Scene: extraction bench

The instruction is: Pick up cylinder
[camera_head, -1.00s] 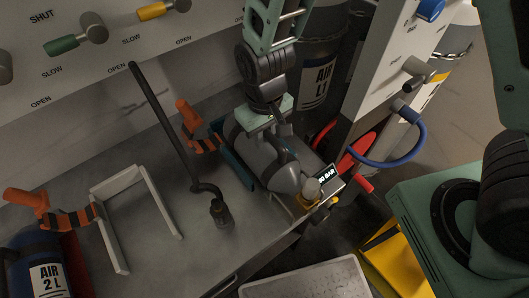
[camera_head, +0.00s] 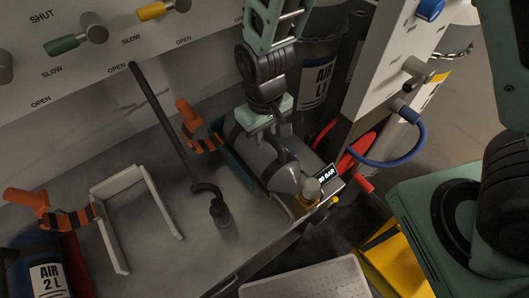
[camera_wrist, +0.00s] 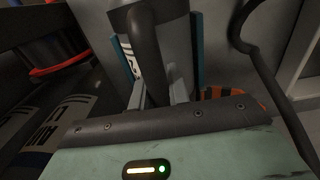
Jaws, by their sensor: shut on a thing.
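The cylinder (camera_head: 287,178) is a grey bottle lying on its side at the right end of the bench, in a blue-sided cradle (camera_head: 238,168). Its valve end, with a small "BAR" display (camera_head: 326,176), points to the lower right. A dark curved handle arches over its body. My gripper (camera_head: 272,132) is above the cylinder and shut on it at this handle. In the wrist view the handle (camera_wrist: 150,50) passes between my fingers (camera_wrist: 157,95), with the grey body (camera_wrist: 178,45) behind. The finger contact is partly hidden.
An orange-and-black strap (camera_head: 200,140) is left of the cradle. A black bent rod (camera_head: 165,125) and a white frame (camera_head: 112,190) stand on the bench. A blue hose (camera_head: 400,155) and red hose loop (camera_head: 355,150) are close on the right. A pale tray (camera_head: 305,278) is below.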

